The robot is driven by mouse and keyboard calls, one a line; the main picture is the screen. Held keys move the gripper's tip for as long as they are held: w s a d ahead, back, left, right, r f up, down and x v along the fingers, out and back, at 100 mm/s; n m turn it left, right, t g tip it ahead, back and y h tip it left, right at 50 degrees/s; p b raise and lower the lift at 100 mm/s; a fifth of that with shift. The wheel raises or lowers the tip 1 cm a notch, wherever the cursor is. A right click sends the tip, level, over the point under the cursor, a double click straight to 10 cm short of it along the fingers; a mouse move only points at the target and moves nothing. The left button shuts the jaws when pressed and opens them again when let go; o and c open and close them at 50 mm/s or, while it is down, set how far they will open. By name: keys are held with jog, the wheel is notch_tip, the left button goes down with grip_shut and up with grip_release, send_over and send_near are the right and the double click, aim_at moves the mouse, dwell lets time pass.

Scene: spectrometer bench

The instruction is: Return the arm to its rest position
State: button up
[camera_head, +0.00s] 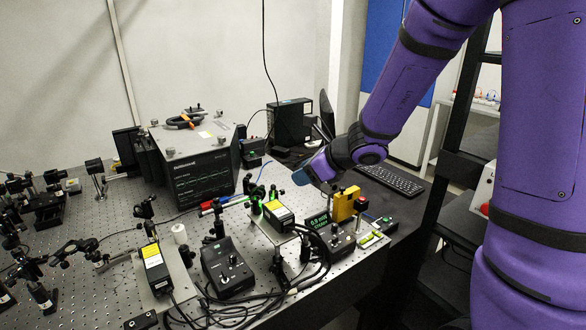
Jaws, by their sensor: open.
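My purple arm comes in from the upper right and reaches down and left over the right part of the optical bench (110,215). My gripper (303,175) is at its end, a small blue-grey shape above the back right of the bench. It is open, and I see nothing held in it. Its fingertips are small and hard to make out. A yellow block (346,203) stands just below and right of it. A black-and-yellow laser module (278,214) lies below and left of it.
A large black instrument box (203,172) stands left of my gripper. A keyboard (390,179) lies to the right, and a dark frame post (440,215) rises beside my arm. A control box (228,266) and loose cables crowd the front. Optics mounts fill the left.

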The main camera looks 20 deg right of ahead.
jog(key=s+a+r+n+g, duration=0.3)
jog(key=s+r+n, duration=0.8)
jog(key=s+n, duration=0.35)
jog(key=s+d+r+n+h, duration=0.2)
jog(key=s+d+n+h, duration=0.1)
jog(key=s+n, duration=0.3)
jog(key=s+d+r+n+h, duration=0.1)
jog(key=s+d+n+h, duration=0.2)
jog(key=s+d+n, duration=0.2)
jog(key=shift+s+r+n, duration=0.4)
jog(key=shift+s+n, duration=0.45)
jog(key=shift+s, duration=0.35)
